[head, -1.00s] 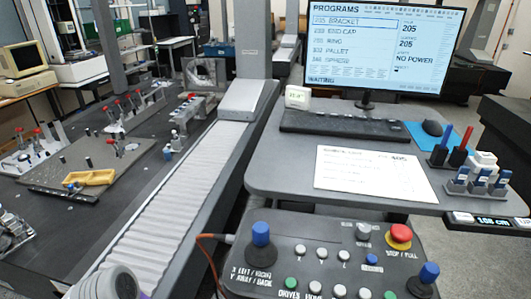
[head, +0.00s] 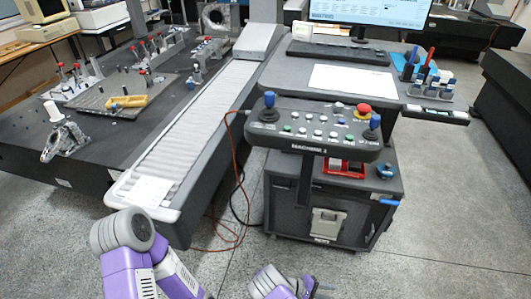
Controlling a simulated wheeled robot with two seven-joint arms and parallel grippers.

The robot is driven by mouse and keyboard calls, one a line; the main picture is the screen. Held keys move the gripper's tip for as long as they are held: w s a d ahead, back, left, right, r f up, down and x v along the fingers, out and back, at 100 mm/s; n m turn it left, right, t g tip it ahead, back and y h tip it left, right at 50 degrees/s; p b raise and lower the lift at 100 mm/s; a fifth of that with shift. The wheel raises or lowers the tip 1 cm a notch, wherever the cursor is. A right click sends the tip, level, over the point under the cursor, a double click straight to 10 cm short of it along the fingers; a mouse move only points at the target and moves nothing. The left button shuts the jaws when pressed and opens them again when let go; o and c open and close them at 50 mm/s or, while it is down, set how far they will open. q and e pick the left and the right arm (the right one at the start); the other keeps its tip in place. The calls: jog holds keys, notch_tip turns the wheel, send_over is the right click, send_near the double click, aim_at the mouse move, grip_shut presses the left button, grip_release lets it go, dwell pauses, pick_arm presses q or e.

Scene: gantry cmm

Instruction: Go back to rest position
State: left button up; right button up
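My purple and grey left arm (head: 125,240) is folded at the bottom left, in front of the near end of the conveyor-like grey bellows. Another purple and grey piece of mine shows at the bottom centre, cut by the picture edge, with dark prongs (head: 318,288) beside it. These look like gripper fingers, but their opening is not clear and nothing is seen held. My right gripper is not clearly in view. The control panel (head: 300,142) with its joysticks and red stop button (head: 364,110) stands ahead, apart from my arm.
A dark cabinet (head: 290,210) stands below the desk (head: 280,78). The measuring table (head: 60,155) with fixtures and a yellow part (head: 128,102) is at left. A red cable (head: 238,185) hangs to the floor. Grey floor is open at right (head: 450,220).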

jog(key=s+a+r+m+g+y+p, duration=0.1)
jog(key=s+a+m+g+y+p, duration=0.35)
jog(key=s+y, duration=0.75)
pick_arm(q)
notch_tip(320, 180, up, 8)
jog(key=p, duration=0.3)
jog(key=shift+w+f, duration=0.25)
jog(key=shift+w, duration=0.2)
pick_arm(e)
jog(key=a+r+m+t+y, duration=0.2)
jog(key=a+r+y, duration=0.1)
jog(key=r, duration=0.6)
jog(key=s+a+r+m+t+y, duration=0.1)
jog(key=a+r+m+t+y, duration=0.2)
jog(key=a+r, duration=0.3)
notch_tip(320, 180, up, 3)
jog(key=shift+r, duration=0.1)
jog(key=shift+t, duration=0.25)
